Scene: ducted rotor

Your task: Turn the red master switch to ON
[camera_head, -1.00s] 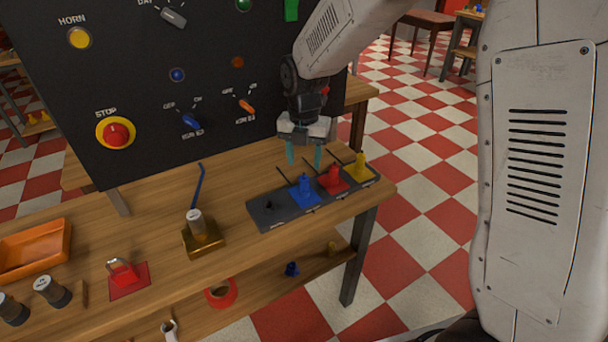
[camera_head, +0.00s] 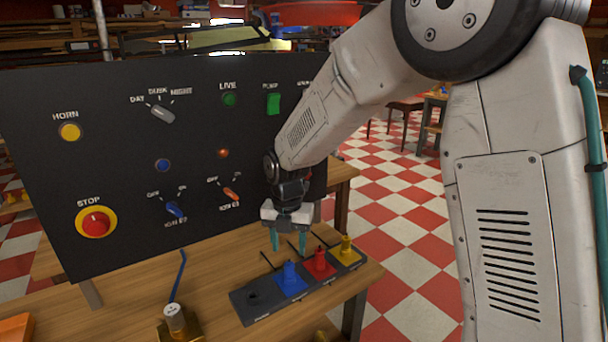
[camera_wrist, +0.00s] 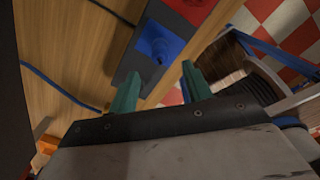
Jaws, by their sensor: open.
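No switch that I can read as a red master switch shows on the black panel (camera_head: 110,150); my arm hides the panel's right part, with a cut-off label beside the green rocker. An orange-red knob (camera_head: 230,194) with small position marks sits low on the panel, tilted, left of my gripper. A red piece (camera_head: 319,263) stands upright in the dark strip (camera_head: 253,308) on the bench. My gripper (camera_head: 289,240) is open and empty, fingers down above the strip near the blue piece (camera_head: 290,278). The wrist view shows its open fingers (camera_wrist: 160,82) beside the blue piece (camera_wrist: 160,43).
The panel also carries a red stop button (camera_head: 95,222), a blue knob (camera_head: 176,210), a green rocker (camera_head: 273,103) and a grey selector (camera_head: 162,114). A yellow piece (camera_head: 346,250) stands in the strip. A grey-topped brass block (camera_head: 175,320) stands on the bench (camera_head: 130,300).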

